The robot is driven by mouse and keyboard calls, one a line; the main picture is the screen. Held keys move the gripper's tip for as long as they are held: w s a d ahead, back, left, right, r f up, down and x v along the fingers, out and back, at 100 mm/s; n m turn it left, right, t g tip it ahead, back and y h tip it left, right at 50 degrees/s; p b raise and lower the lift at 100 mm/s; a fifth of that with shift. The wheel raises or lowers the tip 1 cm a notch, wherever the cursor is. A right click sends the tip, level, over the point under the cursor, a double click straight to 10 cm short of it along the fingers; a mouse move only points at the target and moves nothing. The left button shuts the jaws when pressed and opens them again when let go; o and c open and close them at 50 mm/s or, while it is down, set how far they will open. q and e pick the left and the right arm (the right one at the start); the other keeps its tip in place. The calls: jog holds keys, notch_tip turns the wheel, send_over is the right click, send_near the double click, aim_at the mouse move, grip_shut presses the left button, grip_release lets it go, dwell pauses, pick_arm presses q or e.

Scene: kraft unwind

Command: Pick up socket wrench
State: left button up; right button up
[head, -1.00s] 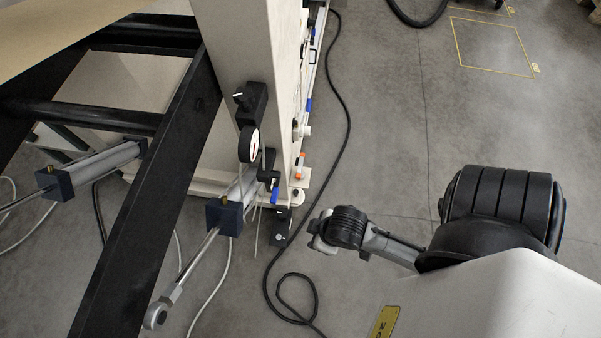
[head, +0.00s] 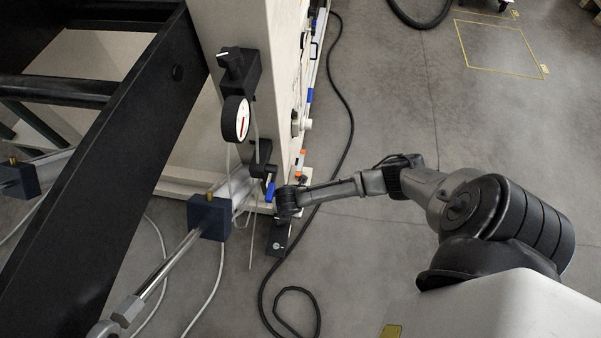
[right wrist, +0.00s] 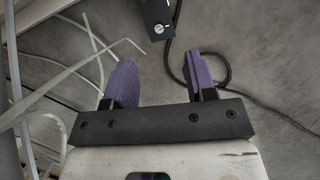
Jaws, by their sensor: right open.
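I cannot make out a socket wrench in either view. My right gripper (right wrist: 160,78) is open in the right wrist view, with two purple-padded fingers spread apart and nothing between them but grey floor. In the head view my right arm reaches left to the foot of the cream machine frame (head: 255,75); its fingers cannot be made out there. Small blue and orange items (head: 299,160) sit along the frame's edge, too small to identify. My left gripper is not in view.
A dial gauge (head: 236,119) and a cylinder with a navy block (head: 208,217) are beside the frame. A black box (right wrist: 154,18) lies beyond my right fingers. Pale tubes (right wrist: 70,70) hang to their left. A black cable (head: 349,110) crosses the open floor.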

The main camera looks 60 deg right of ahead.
aim_at(301, 162)
jog(key=shift+n+h, duration=0.6)
jog(key=shift+n, duration=0.1)
jog(key=w+d+b, duration=0.1)
jog(key=d, duration=0.3)
jog(key=w+d, duration=0.1)
jog(key=d, duration=0.4)
jog(key=w+d+b, duration=0.1)
jog(key=w+d, duration=0.1)
jog(key=d, duration=0.2)
jog(key=shift+w+d+f+b, duration=0.1)
jog(key=shift+d+b, duration=0.05)
jog(key=shift+b, duration=0.15)
jog(key=d+b, duration=0.1)
jog(key=d, duration=0.1)
jog(key=w+d+f+b, duration=0.1)
jog(key=d+b, duration=0.1)
jog(key=w+d+b, duration=0.1)
jog(key=d, duration=0.1)
jog(key=shift+w+f, duration=0.1)
jog(key=shift+f, duration=0.1)
jog(key=shift+w+d+f+b, duration=0.1)
jog(key=shift+d+f+b, duration=0.15)
jog(key=shift+b, duration=0.25)
jog(key=shift+a+f+b, duration=0.15)
jog(key=shift+f+b, duration=0.3)
jog(key=shift+f, duration=0.1)
jog(key=shift+r, duration=0.1)
grip_shut()
